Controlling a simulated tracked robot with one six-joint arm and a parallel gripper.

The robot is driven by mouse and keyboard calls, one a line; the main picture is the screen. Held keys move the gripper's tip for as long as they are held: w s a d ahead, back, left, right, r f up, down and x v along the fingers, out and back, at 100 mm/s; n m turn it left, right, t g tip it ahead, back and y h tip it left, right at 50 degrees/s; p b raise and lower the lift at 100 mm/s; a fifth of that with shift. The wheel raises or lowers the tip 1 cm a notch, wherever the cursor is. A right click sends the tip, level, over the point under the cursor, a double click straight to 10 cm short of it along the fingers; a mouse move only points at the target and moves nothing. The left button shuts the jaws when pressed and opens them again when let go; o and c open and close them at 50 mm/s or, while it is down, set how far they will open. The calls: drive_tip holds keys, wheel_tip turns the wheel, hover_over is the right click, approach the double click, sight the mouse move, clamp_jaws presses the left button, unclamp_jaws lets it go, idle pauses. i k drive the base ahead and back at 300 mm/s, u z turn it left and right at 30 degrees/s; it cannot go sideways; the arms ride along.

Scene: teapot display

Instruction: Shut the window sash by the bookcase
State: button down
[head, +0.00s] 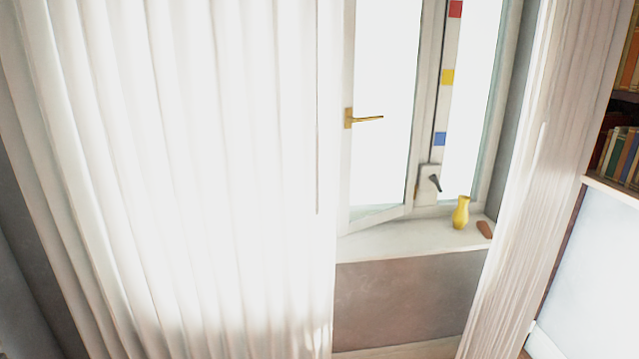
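The window sash (384,110) has a white frame and bright glass. It stands ajar, its lower edge angled out over the white sill. A brass handle (364,118) sits on its left stile, pointing right. The sash's left edge is next to the curtain and may be partly behind it. The bookcase (612,184) is at the far right, with rows of books. My gripper is not in view.
A yellow vase (461,212) and a small brown object (484,229) stand on the sill (390,240), right of the sash. A white curtain (190,170) covers the left; another curtain (530,190) hangs at right. A dark-levered fitting (431,185) is on the window frame.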

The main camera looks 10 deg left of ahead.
sight(345, 226)
drive_tip(key=u, duration=0.3)
drive_tip(key=k, duration=0.65)
drive_tip(key=u, duration=0.6)
drive_tip(key=i, duration=2.05)
drive_tip(key=z, duration=0.2)
